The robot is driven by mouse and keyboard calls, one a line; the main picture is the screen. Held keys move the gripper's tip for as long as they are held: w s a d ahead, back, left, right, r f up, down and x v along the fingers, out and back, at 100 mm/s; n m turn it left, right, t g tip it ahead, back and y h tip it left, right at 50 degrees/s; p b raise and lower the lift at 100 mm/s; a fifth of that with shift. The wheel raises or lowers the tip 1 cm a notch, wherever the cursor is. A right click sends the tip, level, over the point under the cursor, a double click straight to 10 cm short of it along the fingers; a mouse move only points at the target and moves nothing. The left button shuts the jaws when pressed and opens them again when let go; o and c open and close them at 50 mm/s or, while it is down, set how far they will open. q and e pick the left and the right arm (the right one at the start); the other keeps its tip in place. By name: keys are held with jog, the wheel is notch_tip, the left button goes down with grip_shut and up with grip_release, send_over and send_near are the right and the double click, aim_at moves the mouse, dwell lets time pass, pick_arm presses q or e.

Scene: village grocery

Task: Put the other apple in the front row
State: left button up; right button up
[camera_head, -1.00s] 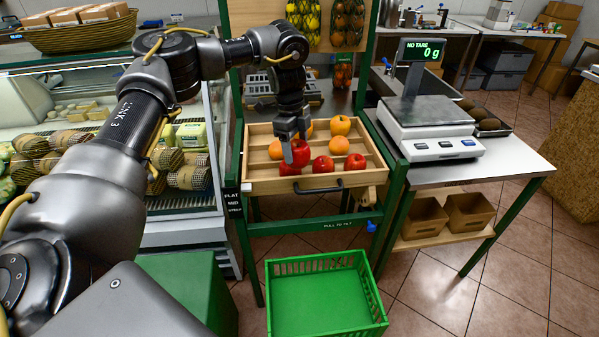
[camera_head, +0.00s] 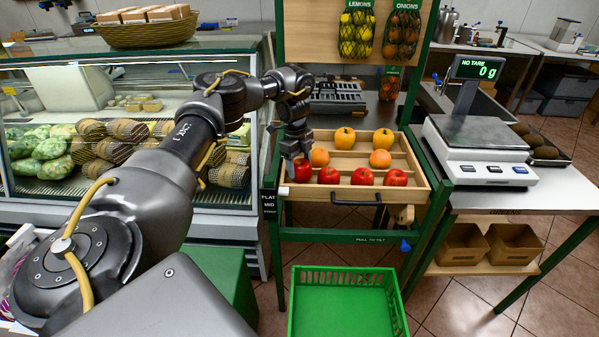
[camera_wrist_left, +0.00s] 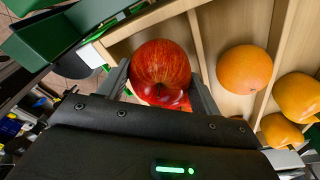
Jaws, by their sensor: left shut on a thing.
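My left gripper (camera_head: 294,158) is shut on a red apple (camera_head: 302,170) at the left end of the front row of the wooden tray (camera_head: 345,194). The wrist view shows this apple (camera_wrist_left: 161,68) between the two fingers, with more red just below it, partly hidden by the gripper. I cannot tell whether the held apple touches the tray floor. Three other red apples stand to its right in the front row: one beside it (camera_head: 328,175), one in the middle (camera_head: 362,177) and one at the right (camera_head: 396,178). My right gripper is not in view.
Behind the apples are two oranges (camera_head: 320,157) (camera_head: 380,158), then two yellow fruits or peppers (camera_head: 345,138) (camera_head: 383,138). A green basket (camera_head: 345,310) stands below in front. A scale (camera_head: 475,150) is on the right table. The glass counter (camera_head: 120,190) is at left.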

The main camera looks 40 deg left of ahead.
aim_at(300, 172)
pick_arm(q)
notch_tip(300, 172, down, 2)
jog(key=shift+f+p, duration=0.25)
jog(key=shift+p, duration=0.1)
jog(key=shift+f, duration=0.4)
jog(key=o, duration=0.8)
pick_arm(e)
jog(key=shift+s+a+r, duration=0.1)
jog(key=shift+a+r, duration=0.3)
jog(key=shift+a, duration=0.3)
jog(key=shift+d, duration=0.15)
